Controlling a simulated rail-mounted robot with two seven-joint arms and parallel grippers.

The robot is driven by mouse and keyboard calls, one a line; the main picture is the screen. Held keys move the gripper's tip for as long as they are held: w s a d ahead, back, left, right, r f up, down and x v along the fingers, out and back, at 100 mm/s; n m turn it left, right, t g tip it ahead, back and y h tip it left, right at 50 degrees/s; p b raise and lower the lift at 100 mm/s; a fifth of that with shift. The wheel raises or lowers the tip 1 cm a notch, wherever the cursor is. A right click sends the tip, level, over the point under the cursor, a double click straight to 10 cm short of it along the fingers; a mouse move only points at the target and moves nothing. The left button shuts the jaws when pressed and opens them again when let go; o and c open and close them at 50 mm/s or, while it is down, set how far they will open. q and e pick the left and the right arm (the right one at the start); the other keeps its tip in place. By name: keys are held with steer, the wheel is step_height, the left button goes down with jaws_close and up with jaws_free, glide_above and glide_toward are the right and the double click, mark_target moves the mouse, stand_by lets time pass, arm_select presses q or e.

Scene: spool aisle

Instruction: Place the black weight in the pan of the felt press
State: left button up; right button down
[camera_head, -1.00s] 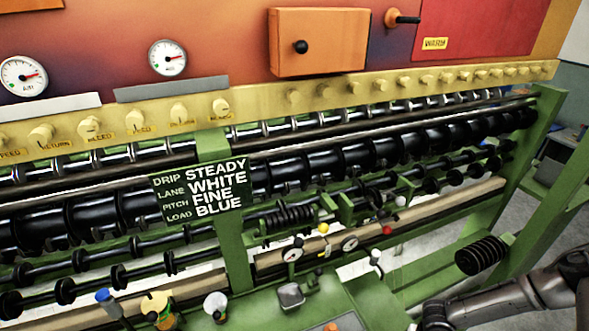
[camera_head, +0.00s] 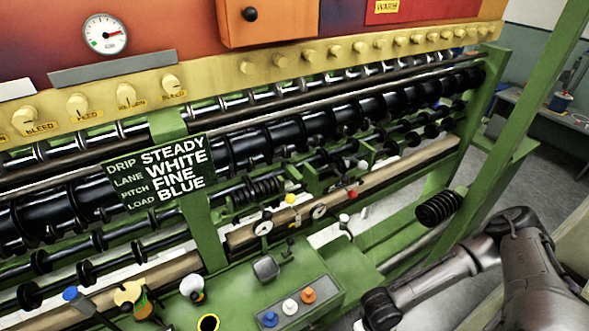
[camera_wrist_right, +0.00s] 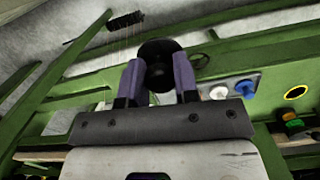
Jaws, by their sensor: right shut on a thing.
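In the right wrist view my right gripper (camera_wrist_right: 158,82) is shut on a dark rounded thing, which looks like the black weight (camera_wrist_right: 157,50). It is held between the two purple-grey fingers. In the head view my right arm comes in from the lower right, and its hand end is low at the frame's bottom; the fingers and the weight cannot be made out there. A small grey square dish (camera_head: 265,268) on the green bench may be the felt press's pan, but I cannot tell for sure. My left gripper is not in view.
A button box (camera_head: 290,312) with blue, white and orange buttons sits near the front. A yellow-ringed hole (camera_head: 208,322) is left of it. A black ribbed cylinder (camera_head: 438,207) sticks out at right. A sign (camera_head: 158,172) hangs before the black rollers. Green posts stand at right.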

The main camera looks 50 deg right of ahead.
steer(key=w+a+r+n, duration=0.3)
steer(key=w+a+r, duration=0.6)
steer(key=w, duration=0.4)
steer(key=w+a+r+n, duration=0.2)
steer(key=w+a+r, duration=0.4)
steer(key=w+r, duration=0.6)
steer(key=w+a+r, duration=0.1)
steer(key=w+r, duration=0.3)
steer(key=r, duration=0.5)
steer(key=s+r+p, duration=0.4)
steer(key=r+p, duration=0.4)
steer(key=p, duration=0.1)
steer(key=s+r+p, duration=0.4)
steer(key=r+p, duration=0.4)
steer(key=p, duration=0.2)
steer(key=shift+s+r+h, duration=0.15)
steer(key=shift+h, duration=0.15)
